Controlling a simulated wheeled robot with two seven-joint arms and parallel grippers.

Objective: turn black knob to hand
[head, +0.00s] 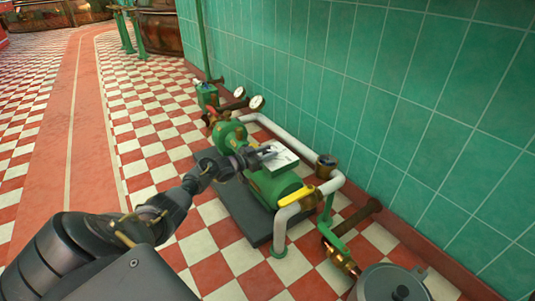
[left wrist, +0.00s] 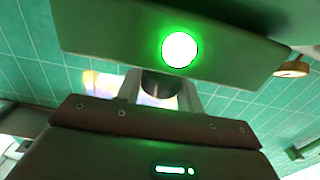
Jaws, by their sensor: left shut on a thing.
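A green pump (head: 230,135) stands on a dark base plate on the floor, with a green control box (head: 272,181) with a pale top plate (head: 279,155) on it. My left gripper (head: 262,152) is at this plate, its arm reaching in from the lower left. In the left wrist view, its fingers (left wrist: 161,88) are closed around the dark knob (left wrist: 160,84), which sticks out from the box. A round lamp (left wrist: 180,50) beside the knob glows green. The knob's pointer and the markings around it cannot be read. My right gripper is not in view.
A white pipe (head: 333,185) with a yellow lever (head: 297,198) runs in front of the box. Two gauges (head: 256,102) stand behind the pump. A green tiled wall (head: 350,80) is close on the right. The checkered floor (head: 150,110) on the left is open.

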